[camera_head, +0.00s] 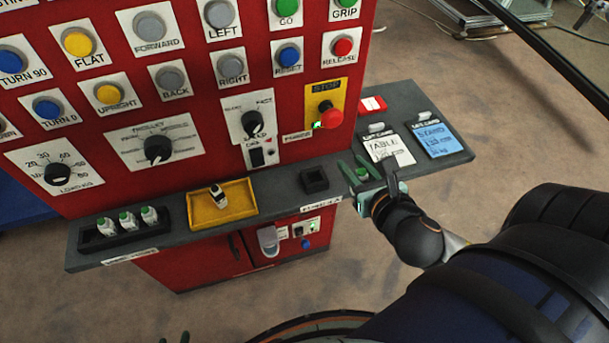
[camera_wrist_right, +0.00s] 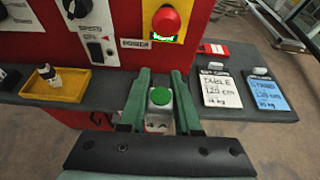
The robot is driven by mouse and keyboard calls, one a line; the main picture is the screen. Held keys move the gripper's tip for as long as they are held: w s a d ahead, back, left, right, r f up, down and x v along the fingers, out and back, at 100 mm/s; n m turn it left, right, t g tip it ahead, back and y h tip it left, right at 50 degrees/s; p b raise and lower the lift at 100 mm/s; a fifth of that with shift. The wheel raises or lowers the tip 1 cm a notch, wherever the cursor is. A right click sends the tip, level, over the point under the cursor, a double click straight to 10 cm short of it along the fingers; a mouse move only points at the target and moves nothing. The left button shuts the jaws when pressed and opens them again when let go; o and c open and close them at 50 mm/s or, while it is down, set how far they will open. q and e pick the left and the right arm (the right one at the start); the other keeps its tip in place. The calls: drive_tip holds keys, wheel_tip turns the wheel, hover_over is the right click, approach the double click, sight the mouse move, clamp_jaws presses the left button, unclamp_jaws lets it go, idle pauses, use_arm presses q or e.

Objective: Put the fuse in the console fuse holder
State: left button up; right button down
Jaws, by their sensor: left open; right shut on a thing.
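My right gripper (camera_head: 362,172) is shut on a white fuse with a green top (camera_wrist_right: 160,98). In the right wrist view the fuse sits between the two green fingers (camera_wrist_right: 159,100); its lower part is hard to see. In the head view the gripper is over the right part of the grey shelf, right of a small square black holder (camera_head: 314,180), which looks empty. I take this to be the fuse holder. Only the green fingertips of my left gripper (camera_head: 174,339) show at the bottom edge; they are apart, with nothing seen between them.
A black tray (camera_head: 88,243) holds three green-topped white fuses. A yellow tray (camera_head: 240,188) holds a white piece with a dark top. Two cards (camera_head: 388,148) lie right of my right gripper. The red console (camera_head: 285,100) rises behind the shelf (camera_head: 282,192), with a stop button (camera_head: 330,115).

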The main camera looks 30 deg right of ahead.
drive_tip(key=w+f+b, duration=0.2)
drive_tip(key=w+f, duration=0.1)
drive_tip(key=w, duration=0.1)
drive_tip(key=w+f+b, duration=0.2)
drive_tip(key=w+f, duration=0.1)
drive_tip(key=w, duration=0.2)
drive_tip(key=w+f+b, duration=0.3)
drive_tip(key=w, duration=0.1)
drive_tip(key=shift+w+a+f, duration=0.3)
drive_tip(key=shift+f, duration=0.1)
use_arm(q)
wheel_tip(320, 180, down, 8)
drive_tip(key=shift+a+b, duration=0.35)
drive_tip(key=shift+b, duration=0.1)
use_arm(e)
drive_tip(key=shift+w+f, duration=0.1)
drive_tip(key=shift+f, duration=1.5)
use_arm(q)
drive_tip(key=shift+s, duration=0.1)
use_arm(e)
drive_tip(key=shift+f, duration=0.1)
drive_tip(key=c, duration=0.6)
unclamp_jaws()
drive_tip(key=shift+f, duration=0.1)
use_arm(q)
drive_tip(key=shift+r, duration=0.1)
